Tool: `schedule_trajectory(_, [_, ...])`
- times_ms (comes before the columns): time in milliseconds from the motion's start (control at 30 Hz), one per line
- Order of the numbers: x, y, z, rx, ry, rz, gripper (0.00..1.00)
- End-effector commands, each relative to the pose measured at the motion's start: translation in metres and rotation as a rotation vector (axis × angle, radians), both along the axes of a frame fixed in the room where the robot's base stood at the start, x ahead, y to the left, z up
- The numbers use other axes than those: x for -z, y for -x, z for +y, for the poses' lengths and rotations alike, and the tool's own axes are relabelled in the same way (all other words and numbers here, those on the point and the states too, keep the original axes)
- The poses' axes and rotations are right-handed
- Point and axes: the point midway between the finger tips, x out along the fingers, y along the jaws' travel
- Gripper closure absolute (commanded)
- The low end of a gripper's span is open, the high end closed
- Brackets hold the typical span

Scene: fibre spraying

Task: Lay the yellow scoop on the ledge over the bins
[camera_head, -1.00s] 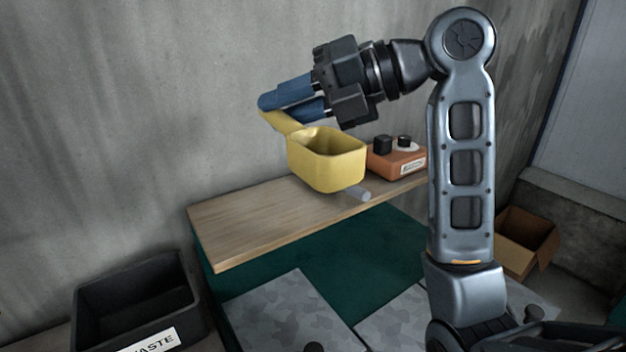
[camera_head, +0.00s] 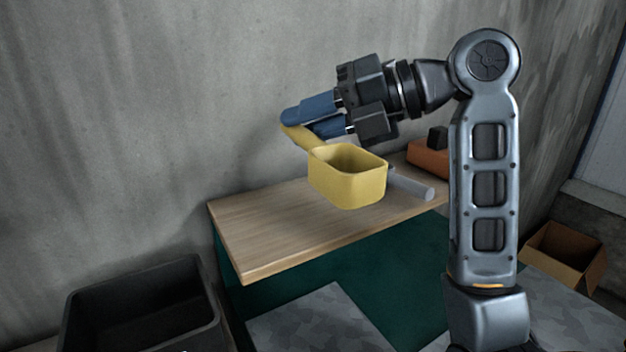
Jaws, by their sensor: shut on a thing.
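The yellow scoop (camera_head: 347,182) is a boxy cup with a short handle (camera_head: 297,136) rising to its upper left. My gripper (camera_head: 306,117), with blue fingers, is shut on the handle. The cup hangs below the fingers, roughly level, over the wooden ledge (camera_head: 268,226). I cannot tell for sure whether the cup's bottom touches the ledge. The ledge runs along the concrete wall above a dark green front. Grey speckled bin lids or surfaces (camera_head: 315,318) show below it.
A grey cylinder (camera_head: 412,188) lies on the ledge right of the scoop. An orange box (camera_head: 430,158) with a black knob stands behind, partly hidden by my arm. A black bin (camera_head: 140,308) stands lower left; a cardboard box (camera_head: 563,258) sits at right. The ledge's left part is clear.

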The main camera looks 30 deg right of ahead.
Motion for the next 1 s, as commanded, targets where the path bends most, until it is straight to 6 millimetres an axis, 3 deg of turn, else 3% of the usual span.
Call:
schedule_trajectory(167, [0.013,-0.021,0.008,-0.003,-0.002,0.008,1.0])
schedule_trajectory(600, [0.062,-0.101,0.033,-0.001,-0.001,0.004,1.0])
schedule_trajectory(800, [0.072,-0.11,0.036,-0.001,0.0,0.003,1.0])
schedule_trajectory(1000, [0.099,-0.11,0.036,-0.002,-0.001,0.005,1.0])
